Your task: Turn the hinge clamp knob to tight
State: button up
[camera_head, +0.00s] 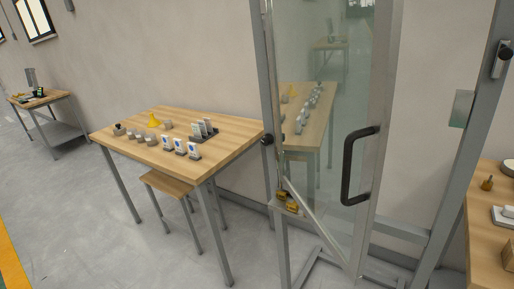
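A glass door (338,90) in a grey metal frame stands right of centre, with a black pull handle (346,170). A small dark round knob (267,139) sits on the left frame post (266,75), the hinge side by its look; it may be the hinge clamp knob. Its setting is too small to read. Brass-coloured parts (290,203) sit lower down near the same post, on a small bracket. My gripper is not in view.
A wooden table (225,125) with small blocks, cards and a yellow funnel-like piece stands left of the door, a stool (165,184) under it. Another table (484,240) is at the right edge, a trolley (62,130) at far left. Grey floor lies open at lower left.

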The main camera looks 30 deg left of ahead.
aim_at(268, 139)
jog(key=k, duration=1.05)
jog(key=u, duration=0.85)
jog(key=i, duration=1.95)
jog(key=z, duration=0.4)
